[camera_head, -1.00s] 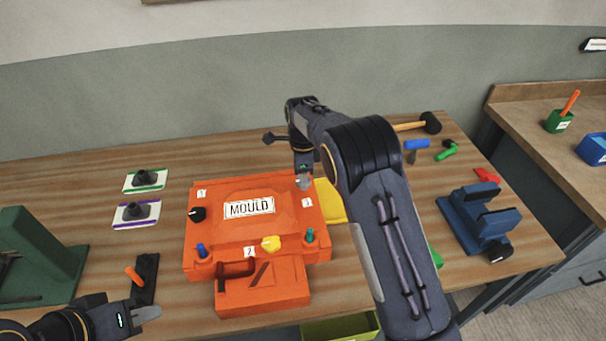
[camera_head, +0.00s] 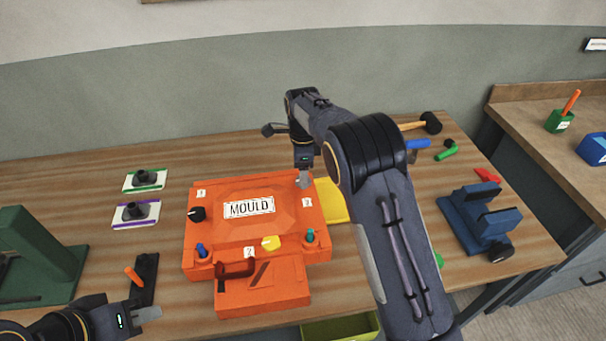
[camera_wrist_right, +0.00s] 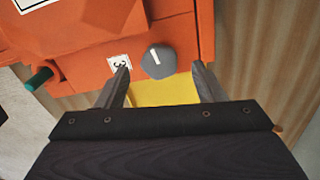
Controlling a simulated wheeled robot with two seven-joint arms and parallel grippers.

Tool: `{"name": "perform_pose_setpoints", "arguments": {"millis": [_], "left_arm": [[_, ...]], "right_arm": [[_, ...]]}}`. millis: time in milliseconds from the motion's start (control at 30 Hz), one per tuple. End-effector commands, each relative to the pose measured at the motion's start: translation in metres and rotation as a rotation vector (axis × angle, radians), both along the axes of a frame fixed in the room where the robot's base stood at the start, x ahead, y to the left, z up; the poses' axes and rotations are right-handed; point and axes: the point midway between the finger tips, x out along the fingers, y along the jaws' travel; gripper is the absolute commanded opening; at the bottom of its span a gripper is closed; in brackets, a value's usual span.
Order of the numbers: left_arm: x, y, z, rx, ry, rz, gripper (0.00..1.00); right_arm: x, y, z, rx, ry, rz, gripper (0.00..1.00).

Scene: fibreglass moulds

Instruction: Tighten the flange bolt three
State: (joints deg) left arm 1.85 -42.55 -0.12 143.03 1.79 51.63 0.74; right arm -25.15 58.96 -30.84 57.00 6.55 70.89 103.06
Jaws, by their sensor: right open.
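The orange mould (camera_head: 225,232) sits on the wooden table, with numbered labels beside its bolt knobs. The label 3 (camera_wrist_right: 119,63) stands next to a grey round knob (camera_wrist_right: 159,61) with a white mark, the flange bolt three, at the mould's right side. My right gripper (camera_head: 304,182) is over this corner, pointing down. In the right wrist view its open fingers (camera_wrist_right: 163,80) are on either side of the grey knob, apart from it. A black knob (camera_head: 197,214) and a yellow knob (camera_head: 271,243) are the other bolts. My left gripper (camera_head: 148,313) is at the lower left, away from the mould.
A yellow piece (camera_head: 331,203) lies right of the mould. A blue vice-like stand (camera_head: 474,219), a mallet (camera_head: 431,123) and small tools lie further right. A green stand (camera_head: 36,258) is at left.

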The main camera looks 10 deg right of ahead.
Motion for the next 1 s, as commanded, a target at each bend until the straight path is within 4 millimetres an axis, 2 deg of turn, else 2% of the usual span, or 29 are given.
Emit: {"name": "perform_pose_setpoints", "arguments": {"millis": [200, 333, 500, 867, 1000], "left_arm": [[0.0, 0.0, -0.007, 0.0, 0.0, 0.0, 0.22], [0.0, 0.0, -0.008, 0.0, 0.0, 0.0, 0.22], [0.0, 0.0, -0.008, 0.0, 0.0, 0.0, 0.22], [0.0, 0.0, -0.008, 0.0, 0.0, 0.0, 0.22], [0.0, 0.0, -0.008, 0.0, 0.0, 0.0, 0.22]], "right_arm": [[0.001, 0.0, 0.038, 0.0, -0.005, 0.001, 0.62], [0.001, 0.0, 0.052, -0.001, -0.004, 0.001, 0.62], [0.0, 0.0, 0.058, -0.001, -0.003, 0.0, 0.62], [0.0, 0.0, 0.058, 0.0, -0.002, 0.0, 0.62], [-0.007, -0.015, 0.069, 0.032, -0.008, 0.026, 0.62]]}}
